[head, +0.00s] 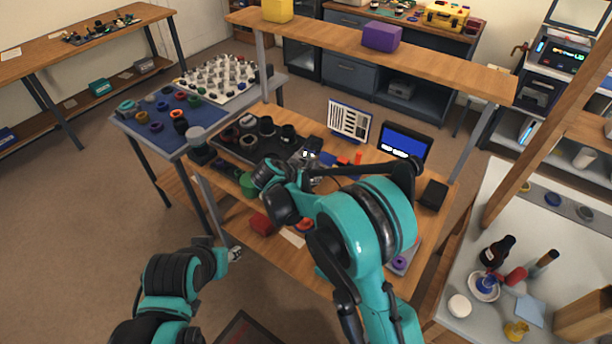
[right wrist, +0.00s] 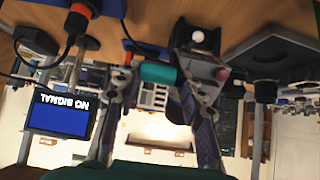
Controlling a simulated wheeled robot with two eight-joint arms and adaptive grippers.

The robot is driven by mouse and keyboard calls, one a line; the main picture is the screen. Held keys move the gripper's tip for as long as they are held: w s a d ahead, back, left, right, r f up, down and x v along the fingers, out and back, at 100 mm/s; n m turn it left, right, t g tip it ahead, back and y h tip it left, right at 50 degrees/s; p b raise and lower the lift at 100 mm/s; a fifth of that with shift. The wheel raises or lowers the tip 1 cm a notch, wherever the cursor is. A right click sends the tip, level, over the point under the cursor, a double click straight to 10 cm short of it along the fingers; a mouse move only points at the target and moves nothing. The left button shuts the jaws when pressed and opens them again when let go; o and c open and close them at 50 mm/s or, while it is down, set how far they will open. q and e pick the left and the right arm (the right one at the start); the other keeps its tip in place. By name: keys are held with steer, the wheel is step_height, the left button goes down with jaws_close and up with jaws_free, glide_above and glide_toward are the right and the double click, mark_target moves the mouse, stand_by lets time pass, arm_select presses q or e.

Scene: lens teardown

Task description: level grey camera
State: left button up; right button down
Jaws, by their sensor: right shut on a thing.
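My right gripper (head: 306,160) is over the middle of the wooden bench, beside a small dark grey object (head: 313,144) that may be the grey camera; my arm partly hides it. In the right wrist view, which is upside down, my right gripper (right wrist: 158,78) has a teal cylinder (right wrist: 158,73) between its fingers. A dark block with a white round part (right wrist: 198,38) is right beside the fingers. I cannot tell whether it is part of the camera. My left gripper (head: 236,253) is low in front of the bench, away from these things; its finger opening is too small to judge.
A monitor (head: 404,142) with a blue screen stands at the back right, reading "NO SIGNAL" in the right wrist view (right wrist: 62,115). A white chart (head: 349,120) stands beside it. A dark tray (head: 222,146) with lens parts lies left. A shelf (head: 370,52) spans above the bench.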

mark_target(324, 166)
steer(key=shift+w+d+r+g+y+p, duration=0.35)
steer(key=shift+w+d+g+y+p, duration=0.45)
steer(key=shift+w+g, duration=0.25)
steer(key=shift+w+d+r+g+y+p, duration=0.35)
steer(key=shift+w+d+g+y+p, duration=0.4)
steer(key=shift+w+d+g+p, duration=0.3)
steer(key=shift+w+d+r+g+y+p, duration=0.35)
steer(key=shift+w+d+g+y+p, duration=0.45)
steer(key=shift+g, duration=0.4)
steer(key=shift+w+d, duration=0.2)
steer(key=shift+w, duration=0.25)
steer(key=shift+w+d+f, duration=0.1)
steer(key=shift+w+d, duration=0.05)
steer(key=shift+w, duration=0.05)
steer(key=c, duration=1.2)
jaws_free()
steer(key=shift+o, duration=0.5)
steer(key=shift+d, duration=0.2)
steer(key=shift+a, duration=0.15)
steer(key=shift+a, duration=0.1)
